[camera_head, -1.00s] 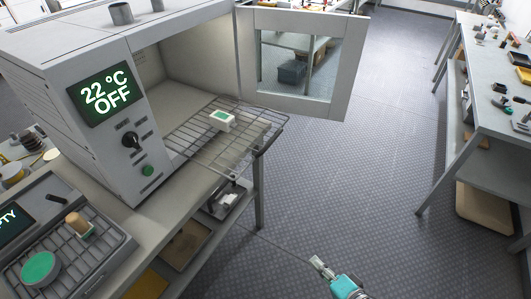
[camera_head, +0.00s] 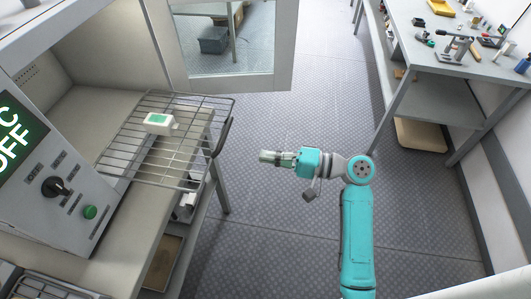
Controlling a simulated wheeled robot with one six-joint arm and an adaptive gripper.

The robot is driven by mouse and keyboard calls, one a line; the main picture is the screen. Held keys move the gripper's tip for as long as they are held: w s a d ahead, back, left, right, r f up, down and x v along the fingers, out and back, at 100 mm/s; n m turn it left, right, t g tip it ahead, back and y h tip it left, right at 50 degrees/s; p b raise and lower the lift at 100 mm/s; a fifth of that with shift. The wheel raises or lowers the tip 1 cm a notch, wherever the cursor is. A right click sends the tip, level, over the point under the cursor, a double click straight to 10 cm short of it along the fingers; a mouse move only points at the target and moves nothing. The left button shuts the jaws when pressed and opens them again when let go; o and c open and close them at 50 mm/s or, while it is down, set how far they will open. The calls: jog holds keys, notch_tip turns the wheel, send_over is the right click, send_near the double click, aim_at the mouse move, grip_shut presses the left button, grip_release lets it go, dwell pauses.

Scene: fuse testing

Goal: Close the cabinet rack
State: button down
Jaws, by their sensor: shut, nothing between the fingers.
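The cabinet (camera_head: 60,165) is a grey box with a display and a knob, at the left. Its wire rack (camera_head: 120,165) is slid out past the opening, over the bench edge, with a dark handle (camera_head: 222,137) at its right end. A small white block with a green top (camera_head: 159,123) rests on the rack. The cabinet door (camera_head: 282,50) stands swung open behind the rack. My gripper (camera_head: 264,157) is shut and empty, over the floor to the right of the rack handle, apart from it and pointing left.
A long workbench (camera_head: 410,60) with tools stands at the right. Open floor (camera_head: 300,235) lies between it and the cabinet bench. Below the rack, a bench leg (camera_head: 220,190) and a lower shelf with a tray (camera_head: 163,262) show.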

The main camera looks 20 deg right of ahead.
aim_at(134, 136)
jog(key=x, duration=1.1)
jog(key=shift+w+a, duration=0.1)
jog(key=shift+a, duration=0.1)
jog(key=x, duration=2.7)
jog(key=shift+w+a, duration=0.1)
jog(key=shift+f, duration=0.1)
